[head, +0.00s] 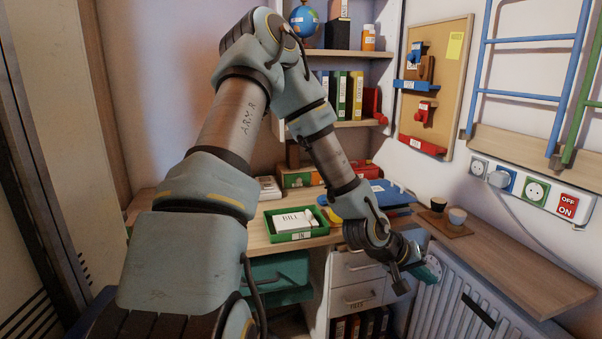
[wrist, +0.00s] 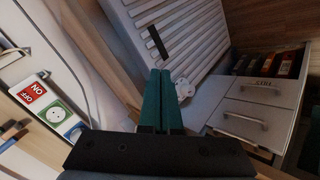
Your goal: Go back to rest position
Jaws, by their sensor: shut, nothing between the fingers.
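My arm reaches forward from the lower left of the head view, bends high up and comes down toward the radiator. My gripper (head: 418,276) hangs in front of the radiator, to the right of the drawers and below the shelf edge. In the wrist view, the two green fingers of my gripper (wrist: 160,72) lie side by side, shut with nothing between them. A small white round part (wrist: 184,88) shows just beyond the fingertips, by the radiator.
The radiator (head: 462,312) stands under a wooden ledge (head: 510,270). White drawers (head: 356,297) are left of my gripper. The desk holds a green tray (head: 297,237) and blue folders (head: 392,192). Two cups on a board (head: 440,225) stand right. Wall sockets (head: 535,190) are above the ledge.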

